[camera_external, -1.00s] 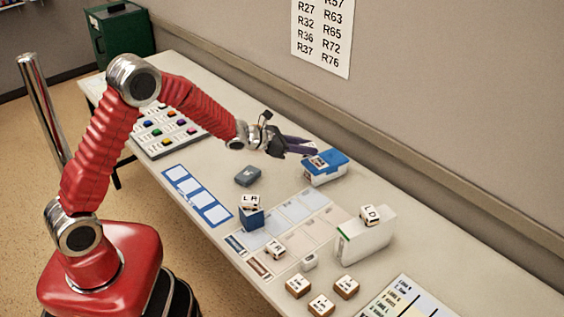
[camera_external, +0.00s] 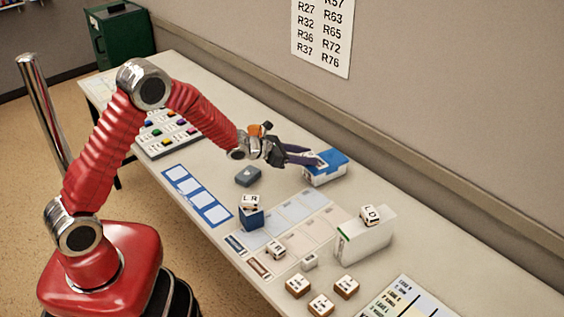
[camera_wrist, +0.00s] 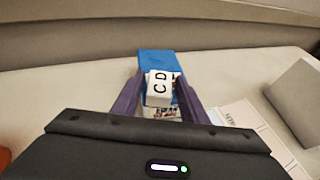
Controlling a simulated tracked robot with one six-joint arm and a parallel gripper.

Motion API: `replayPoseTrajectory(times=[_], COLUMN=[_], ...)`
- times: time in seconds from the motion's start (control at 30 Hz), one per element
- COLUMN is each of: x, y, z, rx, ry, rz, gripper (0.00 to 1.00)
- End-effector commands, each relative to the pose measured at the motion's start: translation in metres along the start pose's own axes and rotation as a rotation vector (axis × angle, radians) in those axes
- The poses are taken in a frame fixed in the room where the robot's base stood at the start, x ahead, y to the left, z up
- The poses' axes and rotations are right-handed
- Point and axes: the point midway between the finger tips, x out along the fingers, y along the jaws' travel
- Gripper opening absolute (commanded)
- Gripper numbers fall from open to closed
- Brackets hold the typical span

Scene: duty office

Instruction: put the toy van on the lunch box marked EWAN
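I cannot make out a toy van or the name EWAN in either view. My gripper (camera_external: 318,158) hangs over a blue-and-white box (camera_external: 335,170) near the wall. In the wrist view the two dark purple fingers (camera_wrist: 160,90) stand apart on either side of a white cube (camera_wrist: 159,90) lettered C and D. A narrow gap seems to show at its left; I cannot tell whether the right finger touches it. The blue lid (camera_wrist: 157,62) shows behind the cube. The fingers largely hide the cube in the outside view.
A small grey-blue object (camera_external: 248,176) lies left of the box. A lettered cube (camera_external: 250,202) sits on a blue block (camera_external: 250,219). Another cube (camera_external: 371,215) tops a white box (camera_external: 366,241). Several cubes lie at the front. Bare table (camera_external: 205,170) lies left of the grey-blue object.

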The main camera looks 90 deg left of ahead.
Motion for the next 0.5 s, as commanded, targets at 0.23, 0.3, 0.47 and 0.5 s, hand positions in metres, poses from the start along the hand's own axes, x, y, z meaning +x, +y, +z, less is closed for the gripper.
replayPoseTrajectory(times=[0.23, 0.3, 0.47, 0.5], x=[0.0, -0.0001, -0.003, -0.0053], y=[0.0, 0.0, 0.0002, 0.0003], z=[0.0, 0.0001, 0.0019, 0.0023], rx=[0.0, 0.0, 0.0, 0.0], ry=[0.0, 0.0, 0.0, 0.0], rz=[0.0, 0.0, 0.0, 0.0], gripper=[0.47, 0.47, 0.47, 0.47])
